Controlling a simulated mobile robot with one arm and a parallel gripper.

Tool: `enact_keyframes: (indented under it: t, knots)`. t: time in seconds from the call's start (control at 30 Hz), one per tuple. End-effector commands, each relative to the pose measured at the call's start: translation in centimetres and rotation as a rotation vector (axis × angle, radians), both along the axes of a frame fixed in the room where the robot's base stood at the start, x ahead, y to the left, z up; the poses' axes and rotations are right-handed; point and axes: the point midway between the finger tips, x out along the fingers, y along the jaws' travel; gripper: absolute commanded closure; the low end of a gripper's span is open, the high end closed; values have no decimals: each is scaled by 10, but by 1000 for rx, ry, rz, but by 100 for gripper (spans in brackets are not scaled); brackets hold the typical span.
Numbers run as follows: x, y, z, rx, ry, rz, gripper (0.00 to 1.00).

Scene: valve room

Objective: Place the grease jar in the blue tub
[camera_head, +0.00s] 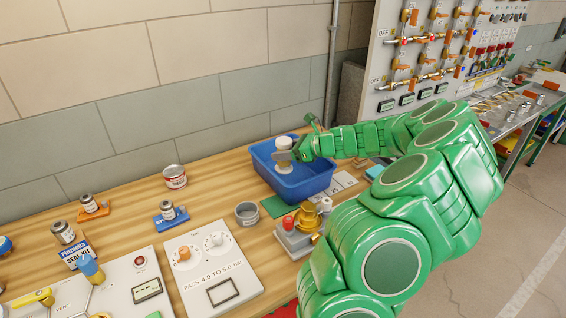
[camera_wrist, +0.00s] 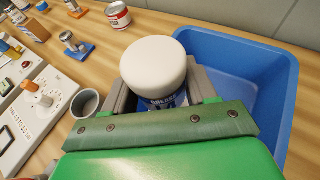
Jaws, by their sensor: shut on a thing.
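The grease jar has a white lid and a blue label reading "GREASE". It is between the grey jaws of my gripper (camera_wrist: 162,92) in the wrist view, where its lid (camera_wrist: 153,66) faces the camera. In the head view the jar (camera_head: 284,143) appears upright, with my gripper (camera_head: 285,156) around its middle. The blue tub (camera_head: 308,186) is on the wooden bench, and the jar overlaps its opening in that view. The tub (camera_wrist: 270,110) lies to the right of and behind the jar in the wrist view. The jar's height over the tub floor is unclear.
A grey metal cup (camera_head: 247,213) and a green mat (camera_head: 273,206) are in front of the tub. A brass-fitted device (camera_head: 300,228) stands near the bench's front. A red-and-white can (camera_head: 175,177) is to the left. The tiled wall (camera_head: 240,95) is behind.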

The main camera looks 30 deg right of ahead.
Motion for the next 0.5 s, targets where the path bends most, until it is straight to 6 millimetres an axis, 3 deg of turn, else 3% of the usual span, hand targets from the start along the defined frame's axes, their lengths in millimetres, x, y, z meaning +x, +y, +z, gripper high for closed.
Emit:
enact_keyframes:
  t: [0.2, 0.5]
  knots:
    - [18, -8, -23, -2, 1, -2, 79]
    - [26, -12, -34, -1, 0, -2, 79]
